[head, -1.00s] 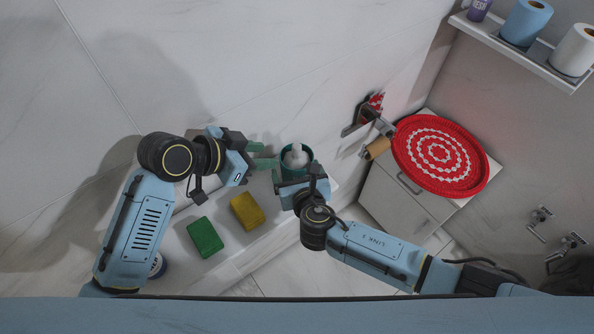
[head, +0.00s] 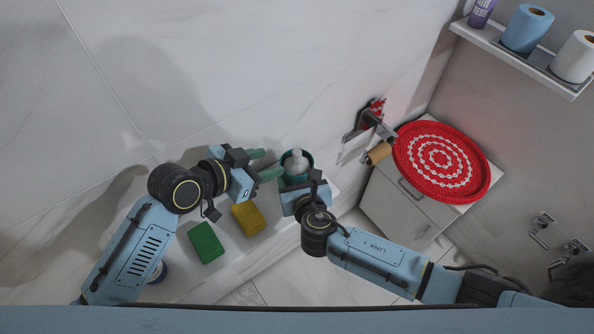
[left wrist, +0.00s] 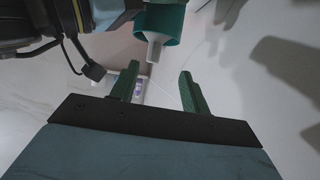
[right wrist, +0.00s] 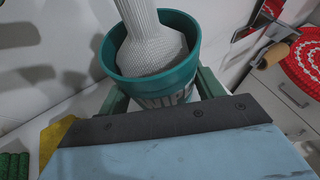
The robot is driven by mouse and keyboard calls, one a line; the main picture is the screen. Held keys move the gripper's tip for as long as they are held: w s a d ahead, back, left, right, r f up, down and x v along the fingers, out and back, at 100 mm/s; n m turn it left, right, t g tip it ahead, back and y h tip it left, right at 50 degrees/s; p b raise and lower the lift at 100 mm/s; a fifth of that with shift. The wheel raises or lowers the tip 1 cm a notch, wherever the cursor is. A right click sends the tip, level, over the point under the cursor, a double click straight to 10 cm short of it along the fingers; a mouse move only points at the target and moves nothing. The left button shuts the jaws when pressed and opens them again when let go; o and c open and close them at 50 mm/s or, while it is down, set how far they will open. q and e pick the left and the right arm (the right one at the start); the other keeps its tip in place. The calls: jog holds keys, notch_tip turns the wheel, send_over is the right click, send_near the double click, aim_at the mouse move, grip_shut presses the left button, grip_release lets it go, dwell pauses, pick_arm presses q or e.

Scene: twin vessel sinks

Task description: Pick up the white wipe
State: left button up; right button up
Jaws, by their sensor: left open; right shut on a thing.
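The white wipe (head: 296,157) sticks up out of the teal canister (head: 284,166), and shows as a textured, folded column in the right wrist view (right wrist: 147,45). The canister (right wrist: 155,87), with partly hidden lettering, sits between the fingers of my right gripper (right wrist: 162,92), which is shut on it. My left gripper (head: 266,163) is open and empty to the left of the canister, with its green fingers toward it. In the left wrist view the wipe's tip (left wrist: 154,50) lies just beyond the gap between the fingertips, apart from them.
A green sponge (head: 207,242) and a yellow sponge (head: 249,218) lie on the pale surface below my left gripper. A red and white round woven item (head: 441,162) rests on a cabinet at right. A shelf (head: 520,62) holds blue and white rolls. The wall is behind.

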aim_at(293, 157)
pick_arm(q)
jog(key=shift+w+d+f+n+t+h, duration=0.15)
jog(key=shift+w+d+f+t, duration=0.2)
jog(key=shift+w+d+f, duration=0.65)
jog(key=shift+w+d+f+n+t+h, duration=0.2)
jog(key=shift+w+d+f+t, duration=0.3)
jog(key=shift+w+d, duration=0.95)
jog(key=shift+w+d+f+n+t+h, duration=0.2)
jog(key=shift+w+d+f, duration=0.6)
jog(key=shift+d, duration=0.8)
grip_shut()
